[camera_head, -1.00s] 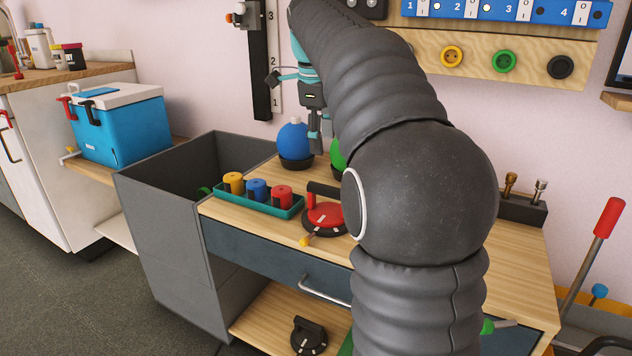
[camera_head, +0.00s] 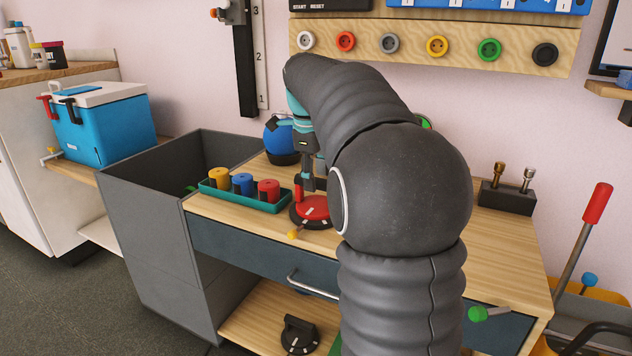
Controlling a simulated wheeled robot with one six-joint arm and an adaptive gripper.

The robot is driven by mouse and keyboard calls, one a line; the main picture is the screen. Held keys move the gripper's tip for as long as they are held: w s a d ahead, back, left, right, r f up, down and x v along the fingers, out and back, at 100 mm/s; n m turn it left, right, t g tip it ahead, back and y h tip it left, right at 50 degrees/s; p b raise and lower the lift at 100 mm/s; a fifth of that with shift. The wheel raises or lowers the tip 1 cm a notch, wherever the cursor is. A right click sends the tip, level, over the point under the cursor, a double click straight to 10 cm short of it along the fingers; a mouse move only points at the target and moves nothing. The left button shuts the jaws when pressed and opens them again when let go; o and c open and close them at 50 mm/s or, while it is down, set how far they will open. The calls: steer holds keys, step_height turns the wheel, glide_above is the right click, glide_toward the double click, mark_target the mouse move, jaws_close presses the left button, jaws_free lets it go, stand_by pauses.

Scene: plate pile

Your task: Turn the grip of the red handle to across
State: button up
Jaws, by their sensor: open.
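The red handle is a round red disc (camera_head: 313,208) with white marks, on a black base on the wooden table top. Its raised black grip is mostly hidden by my gripper. My gripper (camera_head: 309,190) points down right over the disc, fingers open, one finger to each side of the grip area. I cannot tell whether the fingers touch the grip. My arm hides the right side of the disc and base.
A teal tray (camera_head: 276,204) with yellow, blue and red pieces lies just left of the disc. A blue ball (camera_head: 277,134) on a black stand is behind. A yellow-tipped peg (camera_head: 293,234) sticks out in front. A grey bin (camera_head: 148,222) stands left.

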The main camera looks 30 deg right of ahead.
steer(key=shift+d+f, duration=0.1)
steer(key=shift+f, duration=0.45)
jaws_close()
